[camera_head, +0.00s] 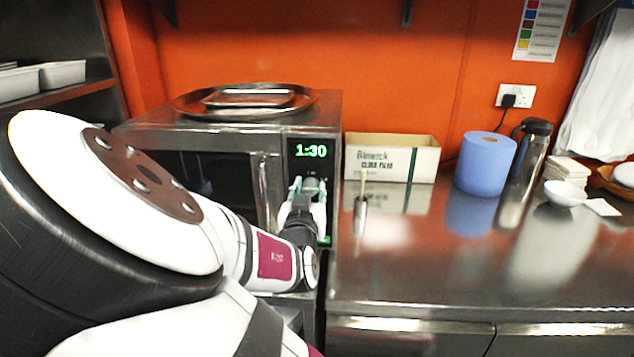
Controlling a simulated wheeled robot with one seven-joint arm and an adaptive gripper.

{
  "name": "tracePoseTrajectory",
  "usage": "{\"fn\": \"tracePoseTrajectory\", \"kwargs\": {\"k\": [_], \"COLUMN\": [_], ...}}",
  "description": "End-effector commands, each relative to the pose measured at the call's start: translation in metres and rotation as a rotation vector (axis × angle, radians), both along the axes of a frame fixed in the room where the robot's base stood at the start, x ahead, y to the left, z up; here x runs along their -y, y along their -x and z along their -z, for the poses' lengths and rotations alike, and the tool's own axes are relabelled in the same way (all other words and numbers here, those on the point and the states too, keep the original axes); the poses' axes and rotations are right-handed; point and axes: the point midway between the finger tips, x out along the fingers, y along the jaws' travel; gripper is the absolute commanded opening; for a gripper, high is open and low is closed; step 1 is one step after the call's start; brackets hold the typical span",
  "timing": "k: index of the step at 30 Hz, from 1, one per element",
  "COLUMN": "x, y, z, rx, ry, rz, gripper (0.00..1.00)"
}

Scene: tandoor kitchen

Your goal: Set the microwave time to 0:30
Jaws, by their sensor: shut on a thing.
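The microwave (210,131) stands on the left end of the steel counter, its dark door facing me. Its control panel (298,152) is at the right of the door, and the green display (311,151) reads 1:30. My gripper (308,184) is at the panel just below the display, shut on the grey control knob (313,184). The fingers and wrist hide most of the knob and the middle of the panel. A green light (324,240) shows low on the panel.
A round steel tray (190,104) lies on top of the microwave. Right of it on the counter stand a small metal pot with a wooden handle (360,215), a cardboard box (425,160), a blue paper roll (486,165) and a flask (527,160). The counter's front right is clear.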

Motion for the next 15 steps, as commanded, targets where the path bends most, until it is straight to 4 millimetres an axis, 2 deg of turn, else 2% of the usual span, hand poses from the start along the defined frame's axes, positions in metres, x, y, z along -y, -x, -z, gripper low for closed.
{"fn": "tracePoseTrajectory", "kwargs": {"k": [15], "x": [-0.0015], "y": [0.0025], "z": [-0.0033], "rx": [-0.013], "ry": [0.412], "rz": [0.0], "gripper": [0.04]}}
